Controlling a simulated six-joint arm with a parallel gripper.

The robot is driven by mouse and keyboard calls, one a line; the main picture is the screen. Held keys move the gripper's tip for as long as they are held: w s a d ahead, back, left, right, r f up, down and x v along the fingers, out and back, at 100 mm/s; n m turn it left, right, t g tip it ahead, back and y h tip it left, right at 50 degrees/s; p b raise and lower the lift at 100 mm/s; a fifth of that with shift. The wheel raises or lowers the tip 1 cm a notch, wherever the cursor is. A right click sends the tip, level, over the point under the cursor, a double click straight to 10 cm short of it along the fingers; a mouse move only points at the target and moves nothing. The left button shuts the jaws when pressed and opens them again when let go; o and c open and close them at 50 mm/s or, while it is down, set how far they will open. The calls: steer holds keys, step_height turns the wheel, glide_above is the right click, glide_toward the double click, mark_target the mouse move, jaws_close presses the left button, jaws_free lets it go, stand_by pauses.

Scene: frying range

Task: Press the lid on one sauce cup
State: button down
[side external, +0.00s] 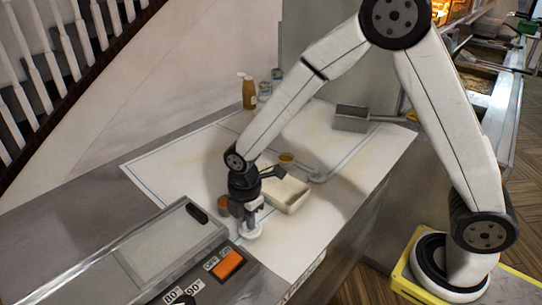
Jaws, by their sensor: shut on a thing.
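My gripper (248,217) points down over the front part of the white mat. It is shut on a small white round piece (251,233), which looks like the lid. The fingers cover part of this piece. I cannot tell whether a cup is under it or whether it touches the mat. A small orange-brown cup (223,205), which looks like a sauce cup, stands just left of my gripper, partly hidden by it. Another orange-brown cup (286,158) stands farther back on the mat, behind the cream tray.
A cream tray (296,207) lies right of my gripper. A metal box (350,118) and a brown bottle (249,95) stand at the back. A grey machine with an orange switch (229,264) is close at front left. The mat's left part (180,165) is clear.

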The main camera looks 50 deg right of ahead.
steer(key=shift+r, duration=1.55)
steer(key=shift+w, duration=0.1)
steer(key=w+d+r, duration=0.1)
steer(key=w+r, duration=0.5)
steer(key=w, duration=0.3)
steer(key=shift+w+d, duration=0.15)
steer(key=shift+d, duration=0.15)
steer(key=shift+f, duration=0.2)
steer(key=shift+f, duration=3.05)
steer(key=shift+f, duration=0.15)
